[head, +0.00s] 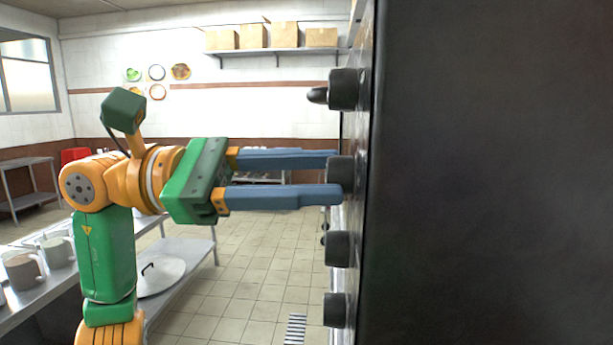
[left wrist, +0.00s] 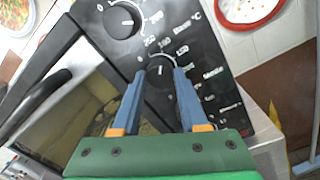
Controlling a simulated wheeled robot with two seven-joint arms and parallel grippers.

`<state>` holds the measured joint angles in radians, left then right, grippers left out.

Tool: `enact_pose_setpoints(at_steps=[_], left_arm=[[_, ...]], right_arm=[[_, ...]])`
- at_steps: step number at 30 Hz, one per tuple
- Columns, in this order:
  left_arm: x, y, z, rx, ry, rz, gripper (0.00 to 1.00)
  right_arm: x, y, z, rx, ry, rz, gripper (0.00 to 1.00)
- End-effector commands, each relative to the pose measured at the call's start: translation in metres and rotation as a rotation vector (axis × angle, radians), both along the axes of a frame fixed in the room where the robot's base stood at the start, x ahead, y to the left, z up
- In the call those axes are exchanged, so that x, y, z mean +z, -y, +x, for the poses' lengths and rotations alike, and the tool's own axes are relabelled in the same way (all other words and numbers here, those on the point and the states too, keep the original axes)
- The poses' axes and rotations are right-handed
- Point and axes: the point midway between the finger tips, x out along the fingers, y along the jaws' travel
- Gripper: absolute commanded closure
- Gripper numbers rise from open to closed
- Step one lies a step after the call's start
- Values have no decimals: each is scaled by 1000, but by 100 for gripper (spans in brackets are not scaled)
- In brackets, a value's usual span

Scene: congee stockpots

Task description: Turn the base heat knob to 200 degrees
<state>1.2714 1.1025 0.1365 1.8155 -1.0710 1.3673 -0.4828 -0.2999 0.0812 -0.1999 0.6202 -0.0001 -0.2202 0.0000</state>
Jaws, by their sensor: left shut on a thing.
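My left gripper (head: 337,176) reaches in from the left with its blue fingers level, one above the other. Its tips are shut on a dark knob (head: 346,171), the second from the top on the black oven panel (head: 362,130). In the left wrist view, this knob (left wrist: 160,76) sits between the two fingertips, with a pale pointer line on its face. White dial numbers and lettering surround it, partly hidden by the fingers. "Base °C" seems to be printed on the panel, but the knob's exact setting is not readable. My right gripper is not in view.
Another knob (head: 345,89) sits above, and two more (head: 338,249) (head: 336,310) lie below on the same panel. A dark oven handle (left wrist: 35,102) and glass door show in the left wrist view. Mugs (head: 22,271) and a lid (head: 161,275) stand on metal tables at left.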

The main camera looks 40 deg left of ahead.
Motion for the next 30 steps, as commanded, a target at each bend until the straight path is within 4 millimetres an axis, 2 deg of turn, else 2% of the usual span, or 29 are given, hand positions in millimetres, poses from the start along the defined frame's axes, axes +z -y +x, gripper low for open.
enact_pose_setpoints(at_steps=[30], left_arm=[[0,-1,1,2,816,498,100]], right_arm=[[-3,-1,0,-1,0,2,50]])
